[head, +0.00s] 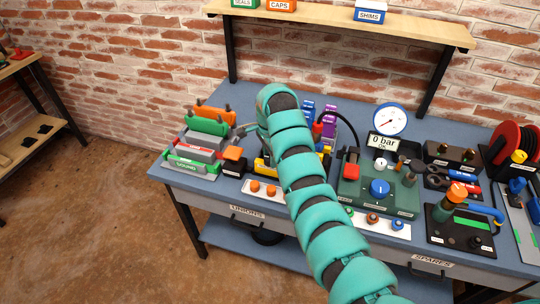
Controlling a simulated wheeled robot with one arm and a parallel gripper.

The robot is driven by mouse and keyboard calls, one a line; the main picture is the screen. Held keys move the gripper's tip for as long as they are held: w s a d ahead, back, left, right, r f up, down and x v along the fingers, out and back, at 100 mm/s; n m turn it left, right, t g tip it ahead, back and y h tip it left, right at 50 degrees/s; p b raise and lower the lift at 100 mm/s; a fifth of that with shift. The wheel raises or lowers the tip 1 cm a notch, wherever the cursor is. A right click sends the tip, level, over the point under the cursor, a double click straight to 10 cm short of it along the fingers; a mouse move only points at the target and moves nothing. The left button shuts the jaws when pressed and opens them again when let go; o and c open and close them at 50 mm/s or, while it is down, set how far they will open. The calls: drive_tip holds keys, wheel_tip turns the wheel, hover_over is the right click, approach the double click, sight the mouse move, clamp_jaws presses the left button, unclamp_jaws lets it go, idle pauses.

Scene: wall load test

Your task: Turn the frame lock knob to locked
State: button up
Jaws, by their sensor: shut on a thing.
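My teal arm reaches up from the lower right across the blue workbench (165,171) and bends down at its far end. My gripper (242,131) shows only in small part, as grey metal left of the arm's end, beside the rack of orange, green and grey plates (207,125). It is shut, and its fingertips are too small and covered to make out. The frame lock knob cannot be made out; the arm and gripper cover that part of the bench, so its setting cannot be read.
A green panel with a blue knob (379,188) and a white gauge (390,120) stands right of my arm. An orange-topped black block (233,160) is close below the gripper. A wooden shelf (340,24) hangs above. A red reel (512,142) is far right.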

drive_tip(key=o, duration=1)
wheel_tip(320, 180, up, 17)
drive_tip(key=p, duration=1.7)
drive_tip(key=shift+r, duration=0.2)
